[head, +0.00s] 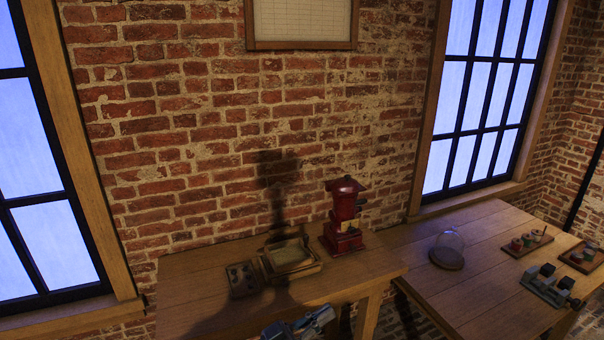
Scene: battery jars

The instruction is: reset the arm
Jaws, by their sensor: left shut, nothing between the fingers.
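My left gripper (318,321) shows at the bottom edge of the head view, in front of the left wooden table (190,285). It is shut and empty, in blue and grey, and partly cut off by the picture's edge. It appears apart from the things on the table. My right gripper is not in view.
The left table holds a red mill-like device (343,212), a wooden box (290,272) and a small dark tray (242,281). The right table (470,290) holds a glass dome (448,248), small trays with jars (527,252) and a metal device (548,291). A brick wall stands behind.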

